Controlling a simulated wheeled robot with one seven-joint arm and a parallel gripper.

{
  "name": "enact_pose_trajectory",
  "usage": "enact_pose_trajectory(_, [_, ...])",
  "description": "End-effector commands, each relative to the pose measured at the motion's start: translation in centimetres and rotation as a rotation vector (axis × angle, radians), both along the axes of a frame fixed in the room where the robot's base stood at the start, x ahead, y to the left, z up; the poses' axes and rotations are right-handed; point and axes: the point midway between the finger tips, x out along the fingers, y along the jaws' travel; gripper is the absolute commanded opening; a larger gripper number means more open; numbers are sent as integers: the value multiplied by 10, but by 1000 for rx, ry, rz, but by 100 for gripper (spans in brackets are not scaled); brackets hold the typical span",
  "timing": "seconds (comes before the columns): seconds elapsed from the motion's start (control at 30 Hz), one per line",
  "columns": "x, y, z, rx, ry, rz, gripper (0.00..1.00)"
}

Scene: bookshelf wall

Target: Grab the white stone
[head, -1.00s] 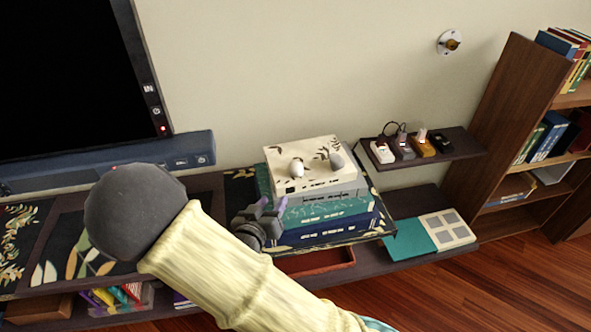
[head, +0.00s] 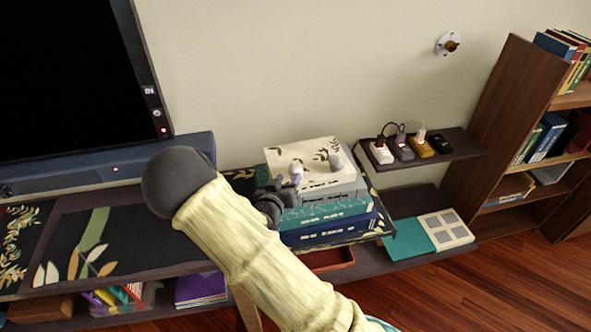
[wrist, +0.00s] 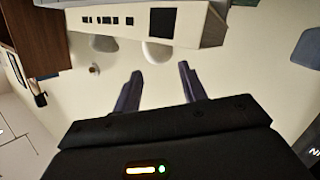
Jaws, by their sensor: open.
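The white stone (head: 296,168) sits on top of the stack of books, near the left part of the pale, leaf-patterned top book (head: 300,152). My gripper (head: 287,181) is just in front of the stone and partly covers it in the head view. In the wrist view the white stone (wrist: 157,53) shows beyond and between the two separated fingers of my gripper (wrist: 159,70). The gripper is open with nothing between its fingertips. A grey stone (head: 337,161) lies to the right on the same book; it also shows in the wrist view (wrist: 104,43).
Grey, teal and blue books (head: 325,228) lie under the top book. A small shelf (head: 455,145) with several plugged-in devices is to the right. A screen (head: 70,75) and a soundbar (head: 100,168) are to the left. The space above the stack is clear.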

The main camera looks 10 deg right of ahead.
Motion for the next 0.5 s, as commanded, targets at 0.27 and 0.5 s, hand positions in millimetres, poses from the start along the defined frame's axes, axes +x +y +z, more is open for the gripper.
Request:
enact_pose_trajectory(0.27, [5, -4, -2, -1, 1, -2, 42])
enact_pose_trajectory(0.5, [34, -22, -10, -1, 0, -2, 42])
